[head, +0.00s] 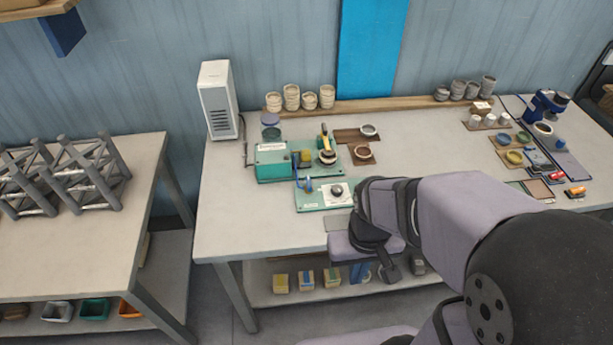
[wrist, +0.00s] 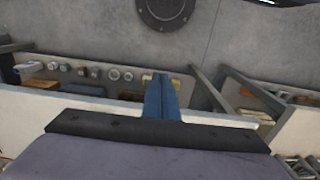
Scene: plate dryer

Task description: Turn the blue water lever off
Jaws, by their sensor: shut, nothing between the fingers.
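A small blue upright part (head: 308,185), which looks like the water lever, stands on the left of a green base plate (head: 318,203) in the head view. It is too small to tell its position. My gripper (head: 361,273) hangs in front of the table's front edge, below and to the right of that plate, well apart from the lever. Its blue fingers are together and empty; they also show in the wrist view (wrist: 160,98). The lever does not show in the wrist view.
A green machine box (head: 273,163) stands behind the plate, with a dark round knob (head: 337,190) on the plate. Cups (head: 291,97) line the back ledge. A white tower (head: 218,100) stands at the table's back left. The table's front left is clear.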

